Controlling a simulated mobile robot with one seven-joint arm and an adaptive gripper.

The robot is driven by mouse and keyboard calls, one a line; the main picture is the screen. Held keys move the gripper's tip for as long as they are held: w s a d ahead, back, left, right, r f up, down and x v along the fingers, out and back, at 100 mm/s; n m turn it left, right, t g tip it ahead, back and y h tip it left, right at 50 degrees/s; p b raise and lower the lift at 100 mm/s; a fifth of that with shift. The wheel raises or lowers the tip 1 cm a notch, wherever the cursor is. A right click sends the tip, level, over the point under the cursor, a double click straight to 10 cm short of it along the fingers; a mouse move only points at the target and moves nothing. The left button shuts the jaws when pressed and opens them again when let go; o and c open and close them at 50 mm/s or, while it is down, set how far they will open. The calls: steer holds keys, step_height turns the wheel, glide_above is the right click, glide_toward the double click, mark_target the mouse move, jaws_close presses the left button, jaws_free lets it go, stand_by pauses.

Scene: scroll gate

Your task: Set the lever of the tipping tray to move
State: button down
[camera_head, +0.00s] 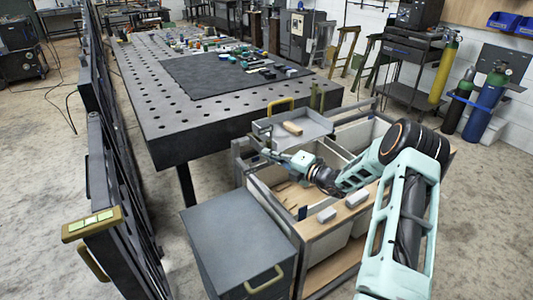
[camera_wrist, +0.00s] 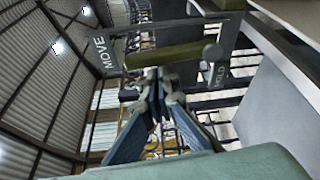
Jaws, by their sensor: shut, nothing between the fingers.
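The tipping tray (camera_head: 310,126) is a shallow grey tray with a wooden block (camera_head: 292,128) in it, on the frame beside the big table. In the wrist view an olive lever bar (camera_wrist: 165,56) lies across the picture, between a MOVE plate (camera_wrist: 101,53) on the left and a HOLD plate (camera_wrist: 215,76) on the right. My gripper (camera_wrist: 160,78) is shut and empty, its fingertips just below the bar in the picture. I cannot tell whether they touch it. In the head view my gripper (camera_head: 268,155) is at the tray's near left side; the lever is not clear there.
Below my arm is an open wooden bin (camera_head: 285,192) with small grey blocks. A grey cabinet (camera_head: 238,235) with a yellow handle stands in front. The perforated table (camera_head: 170,125) is behind, and a dark gate (camera_head: 105,200) with an olive handle is at left. Floor lies between.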

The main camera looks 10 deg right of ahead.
steer(key=shift+w+d+r, duration=0.1)
steer(key=shift+d+r, duration=0.05)
steer(key=shift+d, duration=0.2)
stand_by(0.5)
